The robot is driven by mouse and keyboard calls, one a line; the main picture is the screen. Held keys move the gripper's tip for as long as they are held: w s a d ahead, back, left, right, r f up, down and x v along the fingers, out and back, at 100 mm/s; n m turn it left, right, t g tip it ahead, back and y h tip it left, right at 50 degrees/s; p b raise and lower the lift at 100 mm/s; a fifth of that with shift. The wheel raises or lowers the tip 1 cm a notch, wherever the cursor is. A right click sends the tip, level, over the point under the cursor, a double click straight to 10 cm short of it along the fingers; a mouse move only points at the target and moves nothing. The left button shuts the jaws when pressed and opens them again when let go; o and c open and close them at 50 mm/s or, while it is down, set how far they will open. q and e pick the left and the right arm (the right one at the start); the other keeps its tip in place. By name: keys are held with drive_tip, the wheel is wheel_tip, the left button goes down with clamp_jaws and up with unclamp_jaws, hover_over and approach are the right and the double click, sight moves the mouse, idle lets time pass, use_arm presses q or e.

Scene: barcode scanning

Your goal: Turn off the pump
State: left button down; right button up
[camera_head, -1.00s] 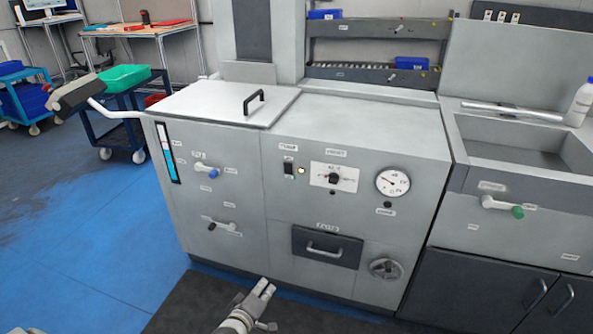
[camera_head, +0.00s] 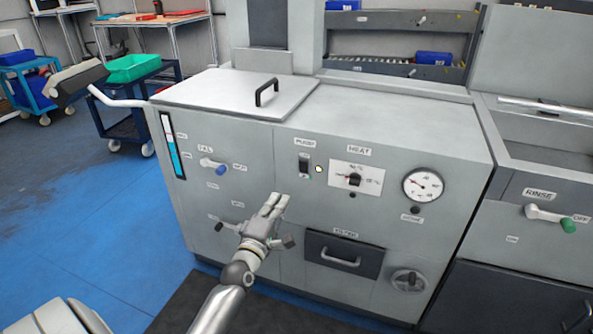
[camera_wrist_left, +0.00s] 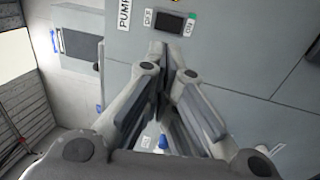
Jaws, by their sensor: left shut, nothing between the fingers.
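The pump switch (camera_head: 304,165) is a small black rocker on the grey machine's front panel, under a PUMP label. A lit yellowish lamp (camera_head: 319,169) is just right of it. In the left wrist view the switch (camera_wrist_left: 170,22) lies just beyond my fingertips, between OFF and ON labels, the ON one green. My left gripper (camera_head: 276,202) is shut and empty, below and left of the switch in the head view. It also shows in the left wrist view (camera_wrist_left: 168,55), fingers together and apparently apart from the switch. My right gripper is not in view.
A heat dial (camera_head: 355,180) and a round gauge (camera_head: 423,185) are right of the switch. A blue-tipped valve lever (camera_head: 214,166) is to its left. A drawer handle (camera_head: 341,257) is below. A lid handle (camera_head: 267,92) stands on top.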

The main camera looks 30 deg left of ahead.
sight(299, 164)
use_arm(q)
drive_tip(key=b+x, duration=0.1)
drive_tip(key=x, duration=1.1)
drive_tip(key=shift+w+b, duration=0.1)
drive_tip(key=shift+b, duration=0.2)
drive_tip(key=shift+w+a+r, duration=0.1)
drive_tip(key=shift+w+a, duration=0.05)
drive_tip(key=shift+w, duration=0.5)
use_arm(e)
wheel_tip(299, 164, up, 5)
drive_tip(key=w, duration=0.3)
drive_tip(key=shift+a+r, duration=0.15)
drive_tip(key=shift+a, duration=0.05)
